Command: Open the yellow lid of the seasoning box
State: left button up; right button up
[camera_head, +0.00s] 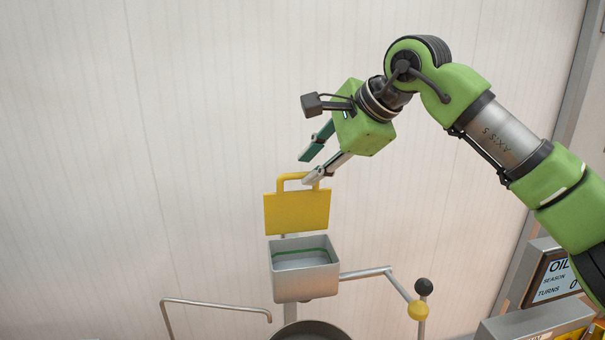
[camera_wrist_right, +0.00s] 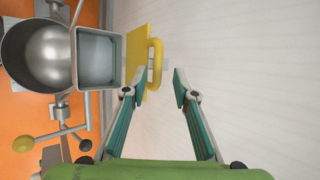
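The yellow lid (camera_head: 297,213) with its loop handle (camera_head: 296,177) stands upright at the back edge of the grey seasoning box (camera_head: 304,285). The box is open at the top, and its inside shows with a green line around the wall. In the right wrist view the lid (camera_wrist_right: 134,58) stands at the box's (camera_wrist_right: 98,60) side, its handle (camera_wrist_right: 156,62) toward my gripper. My right gripper (camera_head: 306,170) is open, with one finger close to the handle in the head view. In the wrist view nothing is between its fingertips (camera_wrist_right: 156,88). My left gripper is not in view.
A metal pan (camera_wrist_right: 36,56) sits beside the box. A crank arm with a yellow ball (camera_head: 418,310) and a black ball (camera_head: 423,286) reaches out to the right. A bent metal rod (camera_head: 215,304) is at the lower left. A display (camera_head: 556,277) reading OIL is at right. A pale wall stands behind.

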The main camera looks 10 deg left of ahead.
jog(key=v, duration=0.7)
jog(key=shift+s+d+r, duration=0.2)
jog(key=shift+r, duration=0.05)
